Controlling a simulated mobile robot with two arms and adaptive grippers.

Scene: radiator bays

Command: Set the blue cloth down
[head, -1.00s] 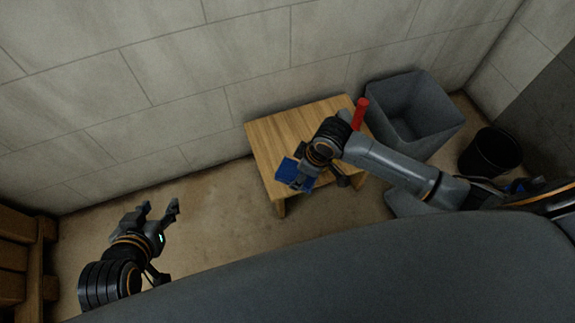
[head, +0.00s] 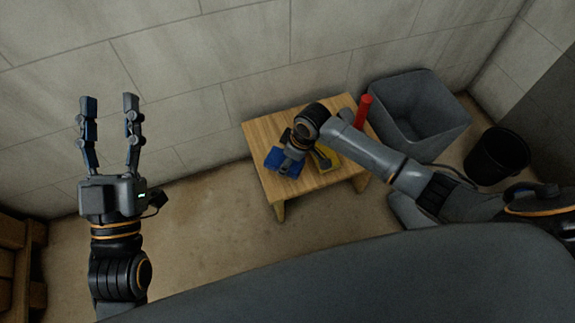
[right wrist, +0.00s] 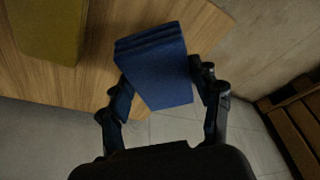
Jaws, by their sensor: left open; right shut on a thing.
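The blue cloth (head: 284,161) is a folded stack at the left part of the small wooden table (head: 262,131). In the right wrist view the blue cloth (right wrist: 155,68) is between the two fingers of my right gripper (right wrist: 160,92), which is shut on it. Wood grain of the table (right wrist: 95,85) shows behind it; I cannot tell whether the cloth touches the tabletop. In the head view my right gripper (head: 290,158) is partly hidden by its own wrist. My left gripper (head: 108,105) is open and empty, raised at the left, away from the table.
A yellow folded item (head: 328,157) lies on the table right of the blue cloth; it also shows in the right wrist view (right wrist: 50,28). A red cylinder (head: 363,111) stands near the table's right back edge. A grey bin (head: 440,125) and black bucket (head: 497,157) stand to the right.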

